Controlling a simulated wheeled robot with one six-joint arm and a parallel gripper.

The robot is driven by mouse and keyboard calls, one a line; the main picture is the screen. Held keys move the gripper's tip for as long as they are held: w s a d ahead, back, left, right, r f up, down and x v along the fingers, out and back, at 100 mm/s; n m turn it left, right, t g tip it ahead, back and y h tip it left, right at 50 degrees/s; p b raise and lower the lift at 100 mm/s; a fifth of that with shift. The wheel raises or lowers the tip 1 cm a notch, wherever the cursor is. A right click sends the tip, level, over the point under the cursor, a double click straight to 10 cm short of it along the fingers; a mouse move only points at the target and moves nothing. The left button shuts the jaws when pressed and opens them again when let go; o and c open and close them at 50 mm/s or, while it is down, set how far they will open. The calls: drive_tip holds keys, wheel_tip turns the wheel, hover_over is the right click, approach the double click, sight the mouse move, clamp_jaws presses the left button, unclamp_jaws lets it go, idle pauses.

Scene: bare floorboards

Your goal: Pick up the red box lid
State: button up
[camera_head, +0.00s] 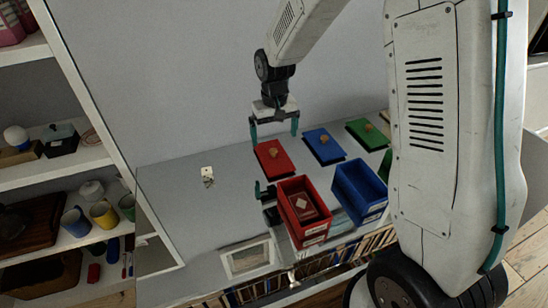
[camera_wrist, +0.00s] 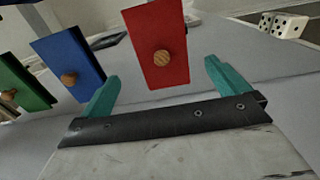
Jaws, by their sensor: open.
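The red box lid (camera_head: 271,160) lies flat on the grey surface behind the red box, with a round wooden knob on top. In the wrist view the red lid (camera_wrist: 157,32) sits ahead of and between the fingertips, apart from them. My gripper (camera_head: 274,128) is open and empty, with teal fingers pointing down just above and behind the lid. It also shows in the wrist view (camera_wrist: 160,75). The open red box (camera_head: 318,231) stands in front of the lid and holds a red item with a pale diamond mark.
A blue lid (camera_head: 323,145) and a green lid (camera_head: 366,133) lie to the right of the red lid. An open blue box (camera_head: 374,208) stands beside the red box. White dice (camera_wrist: 289,25) show in the wrist view. Shelves (camera_head: 70,160) stand at left; the surface left of the lid is mostly clear.

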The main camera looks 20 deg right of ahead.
sight(273, 150)
drive_tip(key=f, duration=0.8)
drive_tip(key=shift+w+a, duration=0.1)
drive_tip(key=shift+w, duration=0.15)
drive_tip(key=shift+r, duration=0.1)
drive_tip(key=c, duration=0.9)
